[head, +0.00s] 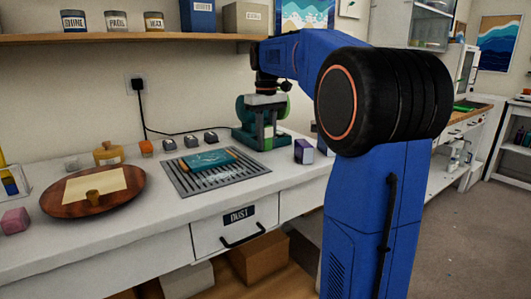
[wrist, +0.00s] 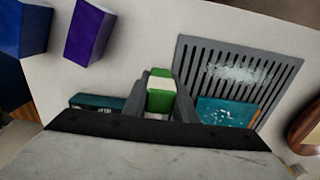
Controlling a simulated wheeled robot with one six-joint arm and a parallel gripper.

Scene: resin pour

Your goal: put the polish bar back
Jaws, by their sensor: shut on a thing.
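I cannot tell whether the bar touches the counter.
A slotted grey grate (head: 215,183) lies left of the gripper, with a teal slab (head: 208,160) on it. A shelf (head: 130,39) runs above.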

